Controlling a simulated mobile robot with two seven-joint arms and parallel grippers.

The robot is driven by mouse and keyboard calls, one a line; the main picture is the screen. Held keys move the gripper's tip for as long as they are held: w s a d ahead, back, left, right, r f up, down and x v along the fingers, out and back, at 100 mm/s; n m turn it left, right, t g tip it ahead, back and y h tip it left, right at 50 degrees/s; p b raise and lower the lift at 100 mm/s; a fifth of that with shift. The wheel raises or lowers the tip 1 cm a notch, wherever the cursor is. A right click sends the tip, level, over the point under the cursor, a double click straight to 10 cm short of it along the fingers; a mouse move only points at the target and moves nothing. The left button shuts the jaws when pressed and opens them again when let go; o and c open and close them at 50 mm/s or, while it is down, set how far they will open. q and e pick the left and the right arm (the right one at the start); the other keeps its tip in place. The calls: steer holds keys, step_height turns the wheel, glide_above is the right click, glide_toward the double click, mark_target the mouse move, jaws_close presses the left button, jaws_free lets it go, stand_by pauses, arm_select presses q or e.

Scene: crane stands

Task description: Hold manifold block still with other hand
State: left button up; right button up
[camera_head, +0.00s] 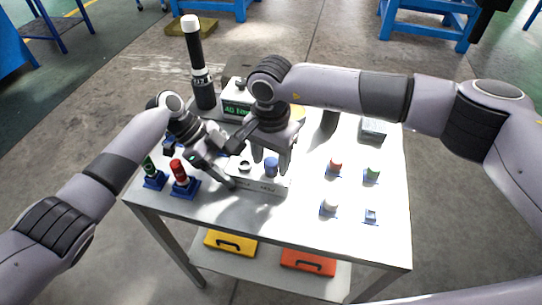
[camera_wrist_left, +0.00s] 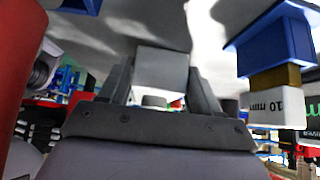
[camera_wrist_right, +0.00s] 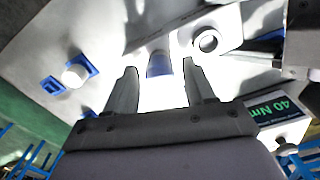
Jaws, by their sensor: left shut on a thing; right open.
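The manifold block (camera_head: 262,185) is a pale grey block on the table, with a dark-ringed open port (camera_wrist_right: 208,41) on top. A blue cylindrical piece (camera_head: 271,166) stands on it and also shows in the right wrist view (camera_wrist_right: 158,64). My left gripper (camera_head: 230,177) is shut on the block's left end; the left wrist view shows the grey block end (camera_wrist_left: 162,65) between the fingers. My right gripper (camera_head: 285,158) is open above the block; in the right wrist view the blue piece appears between its spread fingers (camera_wrist_right: 160,88). Contact there cannot be told.
Red-topped (camera_head: 180,175) and green-topped (camera_head: 150,168) pieces stand in blue holders at the left. Small red (camera_head: 336,165), green (camera_head: 373,173) and white (camera_head: 329,205) pieces sit at the right. A green-display box (camera_head: 237,108) and a tall black tool (camera_head: 199,75) stand behind.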

steer(key=n, duration=0.9)
stand_by(0.5)
jaws_close()
steer(key=m, duration=0.3)
steer(key=shift+m, duration=1)
steer(key=m, duration=0.2)
steer(key=shift+m, duration=1.6)
